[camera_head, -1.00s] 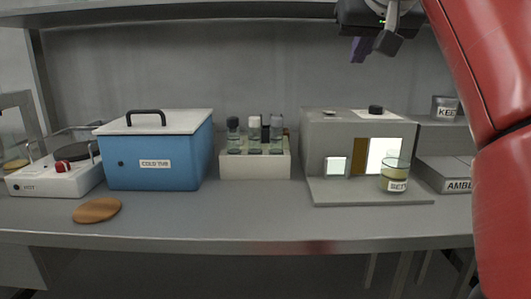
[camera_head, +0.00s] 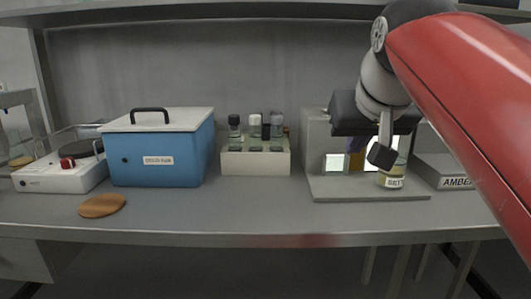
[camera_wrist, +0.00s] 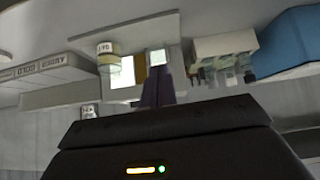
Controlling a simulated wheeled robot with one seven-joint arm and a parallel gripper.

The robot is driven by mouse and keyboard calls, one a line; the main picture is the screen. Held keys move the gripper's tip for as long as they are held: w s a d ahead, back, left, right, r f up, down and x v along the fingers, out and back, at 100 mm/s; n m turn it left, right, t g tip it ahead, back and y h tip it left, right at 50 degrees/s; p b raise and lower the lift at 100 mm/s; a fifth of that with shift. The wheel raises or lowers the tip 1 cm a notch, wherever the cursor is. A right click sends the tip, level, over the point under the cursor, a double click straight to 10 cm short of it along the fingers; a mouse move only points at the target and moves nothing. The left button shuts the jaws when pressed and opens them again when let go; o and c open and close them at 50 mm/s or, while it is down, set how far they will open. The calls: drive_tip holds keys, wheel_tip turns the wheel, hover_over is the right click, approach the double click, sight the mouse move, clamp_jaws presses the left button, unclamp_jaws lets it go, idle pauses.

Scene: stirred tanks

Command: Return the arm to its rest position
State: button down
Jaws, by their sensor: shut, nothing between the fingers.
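My gripper (camera_wrist: 157,92) is shut and empty, its dark fingers together in the wrist view. In the head view my arm comes in from the right, and the gripper's dark body hangs in front of the grey box-shaped station (camera_head: 318,150), hiding much of it. A labelled jar with yellowish contents (camera_head: 391,180) stands on the station's base plate, partly behind my wrist. The jar also shows in the wrist view (camera_wrist: 107,55), apart from the fingers.
A white rack (camera_head: 255,162) with several capped bottles stands mid-bench. Left of it are a blue lidded tub (camera_head: 160,158), a white hot plate (camera_head: 62,172) and a round brown mat (camera_head: 102,205). A grey AMBER tray (camera_head: 445,170) is at right. The front middle bench is clear.

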drive_tip(key=s+f+g, duration=0.1)
drive_tip(key=s+f, duration=0.4)
drive_tip(key=f, duration=0.4)
drive_tip(key=s+f+g, duration=0.1)
drive_tip(key=s+f, duration=0.4)
drive_tip(key=f, duration=0.5)
drive_tip(key=s+f+g, duration=0.1)
drive_tip(key=s+f, duration=0.4)
drive_tip(key=f, duration=0.5)
drive_tip(key=shift+d, duration=0.4)
